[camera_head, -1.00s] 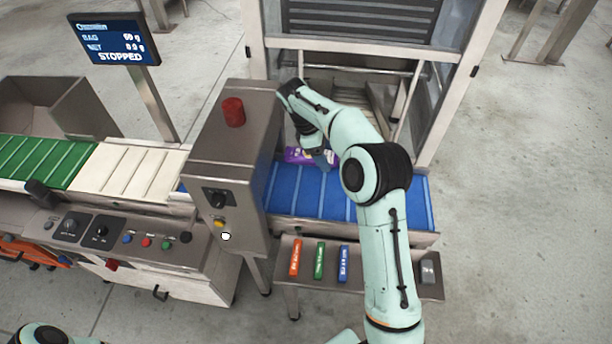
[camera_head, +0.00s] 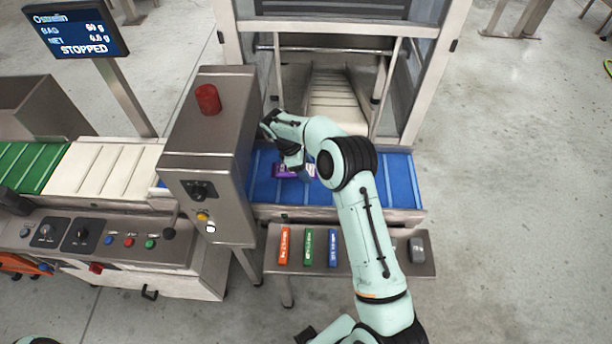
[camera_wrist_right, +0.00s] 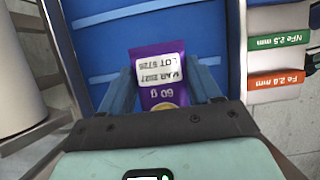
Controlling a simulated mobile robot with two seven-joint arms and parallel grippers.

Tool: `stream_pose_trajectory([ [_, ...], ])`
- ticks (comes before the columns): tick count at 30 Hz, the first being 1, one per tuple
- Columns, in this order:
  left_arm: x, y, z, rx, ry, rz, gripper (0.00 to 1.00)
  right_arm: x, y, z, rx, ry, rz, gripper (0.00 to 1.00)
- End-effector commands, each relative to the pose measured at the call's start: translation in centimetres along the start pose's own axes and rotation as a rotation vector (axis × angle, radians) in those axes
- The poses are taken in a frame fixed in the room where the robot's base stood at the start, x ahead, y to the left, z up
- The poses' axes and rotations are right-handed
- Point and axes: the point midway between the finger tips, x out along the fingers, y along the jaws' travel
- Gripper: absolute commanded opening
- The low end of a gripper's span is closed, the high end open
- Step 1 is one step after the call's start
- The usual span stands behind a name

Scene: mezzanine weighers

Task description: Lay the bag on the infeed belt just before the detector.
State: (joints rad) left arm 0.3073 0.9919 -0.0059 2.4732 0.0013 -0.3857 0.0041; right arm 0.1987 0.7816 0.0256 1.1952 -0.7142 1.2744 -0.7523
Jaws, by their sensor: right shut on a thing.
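The bag is over the left part of the blue infeed belt (camera_head: 397,182), close to the detector (camera_head: 207,150), a grey metal housing with a red lamp. Whether the bag touches the belt I cannot tell. The gripper and wrist partly hide the bag in the head view. My left gripper is out of view.
Orange (camera_head: 284,246), green (camera_head: 308,247) and blue (camera_head: 333,248) test pieces lie on a shelf in front of the belt. A guarded frame (camera_head: 420,75) stands behind the belt. A screen (camera_head: 75,32) reads STOPPED. The belt's right part is clear.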

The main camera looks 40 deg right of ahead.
Motion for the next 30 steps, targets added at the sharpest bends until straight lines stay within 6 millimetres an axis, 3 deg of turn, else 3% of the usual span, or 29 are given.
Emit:
stream_pose_trajectory([
  [10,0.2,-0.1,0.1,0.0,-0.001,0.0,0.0,3.9,0.0,-1.6,0.0,0.0,-0.002,0.28],
  [21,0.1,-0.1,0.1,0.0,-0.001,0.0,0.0,4.2,0.0,-1.7,0.0,0.0,0.0,0.28],
  [22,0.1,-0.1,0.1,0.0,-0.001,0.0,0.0,4.2,0.0,-1.8,0.0,0.0,0.0,0.66],
  [24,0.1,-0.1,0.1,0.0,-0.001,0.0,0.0,4.2,0.0,-1.7,0.0,0.0,0.0,0.88],
  [30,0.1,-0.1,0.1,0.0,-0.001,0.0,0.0,4.2,0.0,-1.7,0.0,0.0,0.0,0.88],
])
